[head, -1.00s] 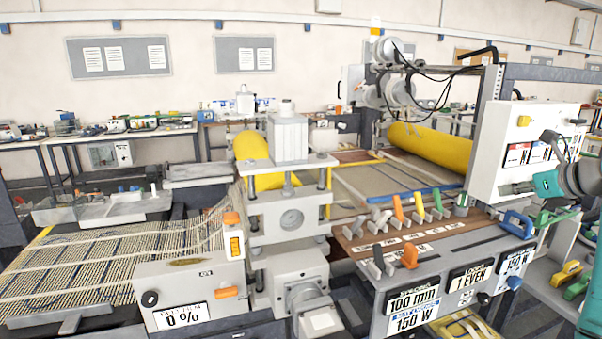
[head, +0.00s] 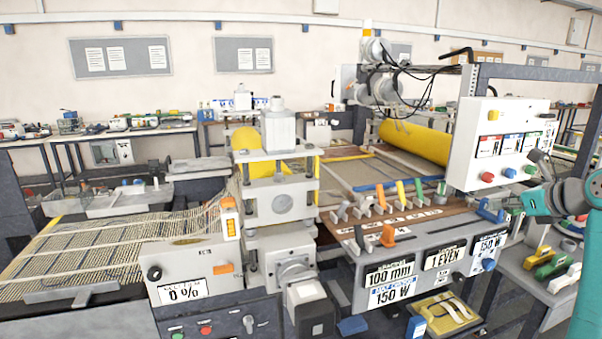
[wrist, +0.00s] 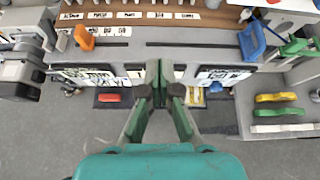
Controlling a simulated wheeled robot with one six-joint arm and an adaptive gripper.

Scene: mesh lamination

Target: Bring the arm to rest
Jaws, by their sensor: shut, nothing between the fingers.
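My teal arm (head: 572,198) reaches in from the right edge of the head view. Below the fingertips in that view lie the machine's front panel and the floor. I see no contact between the fingers and the panel.
The white control box (head: 497,145) with coloured buttons stands close to my gripper. The front panel (head: 432,262) bears labels and a blue handle (head: 490,210). Coloured handles, including a yellow one (head: 565,278), lie on a low shelf at the right.

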